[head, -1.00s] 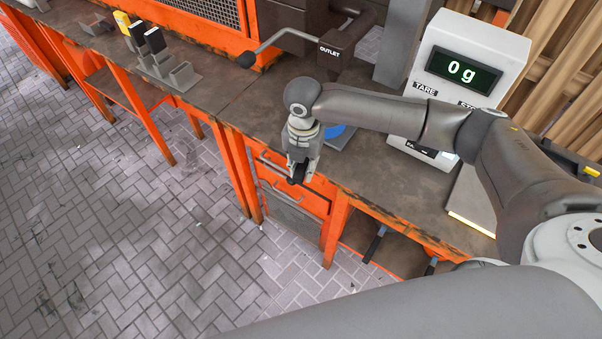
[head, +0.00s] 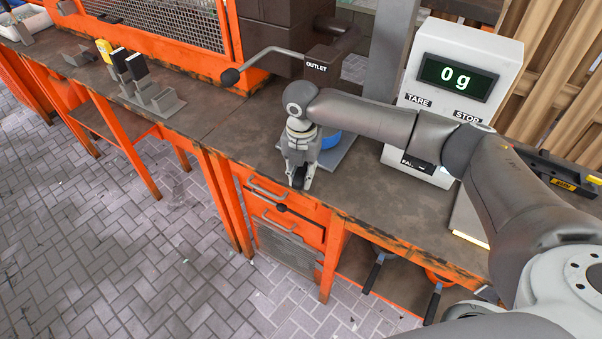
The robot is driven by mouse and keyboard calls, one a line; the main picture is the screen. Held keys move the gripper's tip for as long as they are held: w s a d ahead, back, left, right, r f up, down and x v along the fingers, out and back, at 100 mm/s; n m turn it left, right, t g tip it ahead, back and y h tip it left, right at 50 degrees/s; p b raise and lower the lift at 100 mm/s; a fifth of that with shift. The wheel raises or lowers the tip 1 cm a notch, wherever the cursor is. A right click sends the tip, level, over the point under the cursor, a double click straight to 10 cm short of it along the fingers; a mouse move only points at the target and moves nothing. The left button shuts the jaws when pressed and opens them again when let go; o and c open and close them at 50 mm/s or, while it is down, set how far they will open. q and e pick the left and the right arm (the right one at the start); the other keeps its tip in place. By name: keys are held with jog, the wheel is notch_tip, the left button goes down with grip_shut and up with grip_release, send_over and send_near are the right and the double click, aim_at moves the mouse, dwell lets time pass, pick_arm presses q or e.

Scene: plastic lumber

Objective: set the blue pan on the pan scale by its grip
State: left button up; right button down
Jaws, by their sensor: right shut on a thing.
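The blue pan (head: 329,139) shows only as a small blue patch, mostly hidden behind my right gripper and forearm. My right gripper (head: 299,180) points down at the bench's front edge, just in front of the pan. It is shut on a dark piece, seemingly the pan's grip, mostly hidden by the fingers. A flat grey plate (head: 344,152) shows behind and beneath the pan; whether the pan touches it I cannot tell. The white scale housing (head: 473,50) stands to the right, its display reading 0 g. My left gripper is out of view.
The outlet block (head: 322,62) with its crank handle (head: 230,76) stands behind the pan. A grey rack (head: 150,95) with black and yellow pieces is at the left. A pale plate (head: 468,212) lies right. The bench (head: 235,125) left of the gripper is clear.

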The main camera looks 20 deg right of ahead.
jog(key=shift+f, duration=0.2)
jog(key=c, duration=1.2)
grip_release()
